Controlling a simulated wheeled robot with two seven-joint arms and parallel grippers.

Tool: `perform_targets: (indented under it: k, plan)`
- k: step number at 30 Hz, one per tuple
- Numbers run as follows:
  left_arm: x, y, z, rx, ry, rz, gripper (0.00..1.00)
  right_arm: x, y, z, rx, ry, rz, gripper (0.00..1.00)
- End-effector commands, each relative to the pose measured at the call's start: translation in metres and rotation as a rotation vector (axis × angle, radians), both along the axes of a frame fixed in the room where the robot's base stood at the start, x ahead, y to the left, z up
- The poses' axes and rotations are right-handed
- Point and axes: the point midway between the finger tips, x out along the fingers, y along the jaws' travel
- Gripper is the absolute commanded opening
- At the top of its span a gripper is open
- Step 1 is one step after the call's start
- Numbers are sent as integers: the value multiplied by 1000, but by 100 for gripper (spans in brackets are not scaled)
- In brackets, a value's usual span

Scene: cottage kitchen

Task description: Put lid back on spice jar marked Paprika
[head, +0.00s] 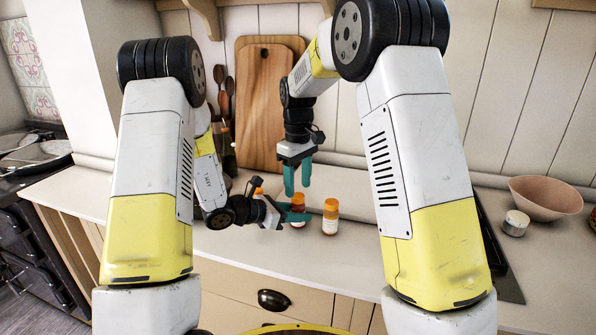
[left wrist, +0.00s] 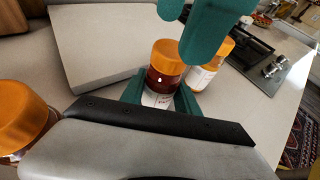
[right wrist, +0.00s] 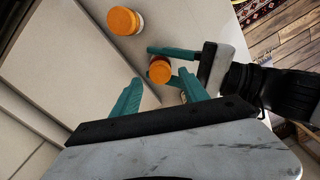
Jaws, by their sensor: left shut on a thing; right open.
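My left gripper (head: 291,215) is shut around the body of a spice jar (head: 298,203) with red-brown contents. In the left wrist view an orange lid (left wrist: 166,56) sits on top of this jar (left wrist: 160,82); I cannot tell whether it is fully seated. The label is partly hidden and I cannot read its name. My right gripper (head: 298,186) is open and empty, pointing down just above the held jar. In the right wrist view the orange lid (right wrist: 160,69) shows beyond and between its open fingers (right wrist: 160,88).
A second orange-lidded jar (head: 330,217) stands close to the right of the held one. A third orange-lidded jar (left wrist: 22,118) is near at left. Cutting boards (head: 265,100) lean on the wall. A bowl (head: 545,197) and small tin (head: 515,223) stand at right.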

Motion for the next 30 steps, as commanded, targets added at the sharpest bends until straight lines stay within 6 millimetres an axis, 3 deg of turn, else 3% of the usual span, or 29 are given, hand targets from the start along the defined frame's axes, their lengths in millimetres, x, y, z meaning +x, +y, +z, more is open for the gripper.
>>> perform_targets:
  k: [6, 17, 25, 30]
  plan:
    - [0, 0, 0, -1, -1, 0, 0, 0, 0, -25, 0, 1, 0, 52]
    - [0, 0, 0, -1, -1, 0, 0, 0, 0, -30, 0, 0, 0, 52]
    - [0, 0, 0, -1, -1, 0, 0, 0, 0, -29, 0, 0, 0, 3]
    - [0, 0, 0, -1, -1, 0, 0, 0, 0, -29, 0, 0, -10, 0]
